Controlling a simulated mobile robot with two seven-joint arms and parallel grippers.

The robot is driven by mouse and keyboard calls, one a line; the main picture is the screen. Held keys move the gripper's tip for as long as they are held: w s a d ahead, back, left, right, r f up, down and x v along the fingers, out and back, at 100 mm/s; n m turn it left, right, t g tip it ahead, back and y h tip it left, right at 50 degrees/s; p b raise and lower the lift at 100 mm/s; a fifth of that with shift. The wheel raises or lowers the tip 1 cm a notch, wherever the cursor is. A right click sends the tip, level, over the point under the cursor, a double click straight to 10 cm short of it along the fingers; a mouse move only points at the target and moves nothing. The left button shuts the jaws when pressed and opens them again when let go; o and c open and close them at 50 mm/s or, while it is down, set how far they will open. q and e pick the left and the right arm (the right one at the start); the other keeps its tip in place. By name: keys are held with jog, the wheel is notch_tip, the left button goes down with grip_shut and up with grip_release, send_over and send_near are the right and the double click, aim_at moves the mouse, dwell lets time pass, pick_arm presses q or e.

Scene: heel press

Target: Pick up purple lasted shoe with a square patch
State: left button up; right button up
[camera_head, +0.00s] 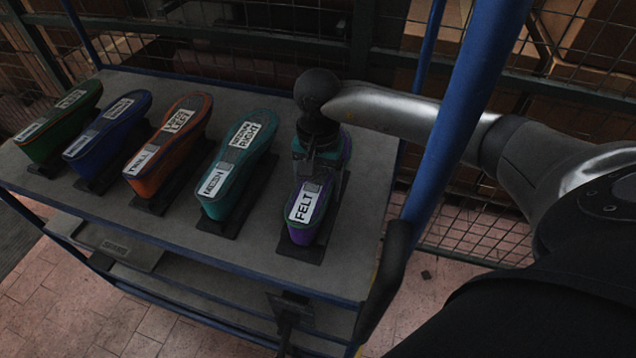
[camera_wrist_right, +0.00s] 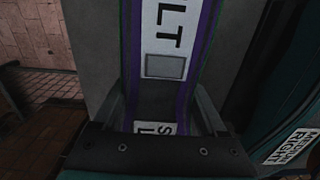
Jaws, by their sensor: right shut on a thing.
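The purple lasted shoe (camera_head: 303,228) stands at the right end of the row on the shelf, with a white FELT label and a grey square patch on top. It also shows in the right wrist view (camera_wrist_right: 185,98), where the square patch is clear. My right gripper (camera_head: 318,160) is over the shoe's far half, coming from above. In the right wrist view my right gripper's fingers (camera_wrist_right: 160,108) lie on both sides of the shoe, shut on it. The shoe appears to sit on its dark base; the gripper hides part of it. My left gripper is not in view.
A teal shoe (camera_head: 236,168) stands left of the purple one, then orange (camera_head: 168,150), blue (camera_head: 107,130) and green (camera_head: 58,128) shoes. The grey shelf (camera_head: 180,240) has blue posts; one post (camera_head: 450,140) crosses in front of my right arm. Wire mesh stands behind.

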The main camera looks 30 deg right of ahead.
grip_shut()
jog(key=shift+w+r, duration=0.1)
jog(key=shift+r, duration=0.15)
jog(key=shift+r, duration=0.2)
notch_tip(320, 180, up, 19)
jog(key=shift+r, duration=0.15)
